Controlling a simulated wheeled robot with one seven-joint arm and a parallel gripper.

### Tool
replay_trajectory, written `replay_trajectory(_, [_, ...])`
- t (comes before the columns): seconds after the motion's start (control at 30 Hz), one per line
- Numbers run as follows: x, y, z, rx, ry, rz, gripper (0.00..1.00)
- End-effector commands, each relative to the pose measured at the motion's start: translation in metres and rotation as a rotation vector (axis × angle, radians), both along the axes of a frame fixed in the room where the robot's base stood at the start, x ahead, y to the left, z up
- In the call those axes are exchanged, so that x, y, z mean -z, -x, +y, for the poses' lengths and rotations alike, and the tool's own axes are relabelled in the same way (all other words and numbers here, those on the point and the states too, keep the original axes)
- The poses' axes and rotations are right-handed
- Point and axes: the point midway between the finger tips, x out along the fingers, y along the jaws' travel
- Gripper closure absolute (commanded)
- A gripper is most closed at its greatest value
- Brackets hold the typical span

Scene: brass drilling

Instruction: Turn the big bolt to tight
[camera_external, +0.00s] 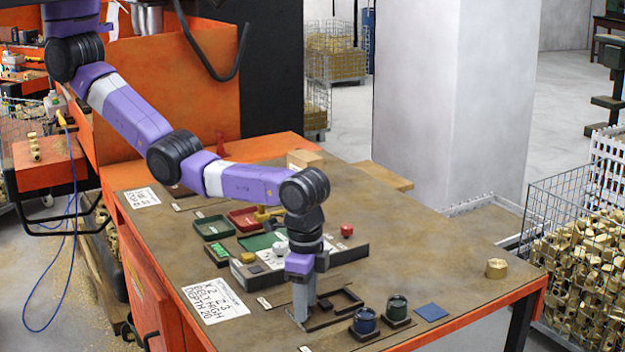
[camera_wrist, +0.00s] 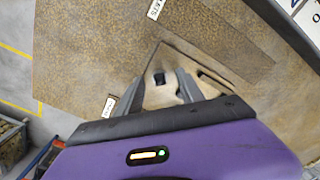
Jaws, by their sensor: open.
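My gripper (camera_external: 301,316) points straight down, low over the front part of the workbench (camera_external: 420,250). In the wrist view my gripper (camera_wrist: 160,77) shows its two fingers apart, with a small dark block or hole (camera_wrist: 159,79) seen between them. I cannot tell what that dark thing is, or whether the fingers touch anything. A brass piece (camera_external: 497,268) stands alone near the right edge of the bench. I cannot make out for certain which thing is the big bolt.
Behind are a grey panel (camera_external: 340,262), a green tray (camera_external: 213,228) and a red tray (camera_external: 243,219). The bench's right half is mostly clear.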

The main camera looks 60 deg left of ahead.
Motion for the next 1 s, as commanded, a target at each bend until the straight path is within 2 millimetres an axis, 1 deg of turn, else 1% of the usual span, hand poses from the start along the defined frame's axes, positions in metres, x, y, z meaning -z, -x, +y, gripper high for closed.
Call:
replay_trajectory(0.2, [0.0008,0.0002,-0.0001,0.001,0.000,0.000,0.55])
replay_trajectory(0.23, [0.0008,0.0002,-0.0001,0.001,0.000,0.000,0.57])
replay_trajectory(0.37, [0.0007,0.0002,-0.0001,0.001,0.000,0.000,0.82])
replay_trajectory(0.4, [0.0007,0.0002,-0.0001,0.001,0.000,0.000,0.90])
replay_trajectory(0.43, [0.0007,0.0002,-0.0001,0.001,0.000,0.000,0.96])
replay_trajectory(0.47, [0.0006,0.0002,-0.0001,0.001,0.000,0.000,1.00])
replay_trajectory(0.63, [0.0001,0.0001,-0.0001,0.013,0.000,0.000,1.00])
replay_trajectory(0.83, [-0.0004,0.0002,-0.0003,0.121,0.000,0.000,1.00])
replay_trajectory(1.0, [0.0001,0.0002,-0.0004,0.144,0.000,0.000,1.00])
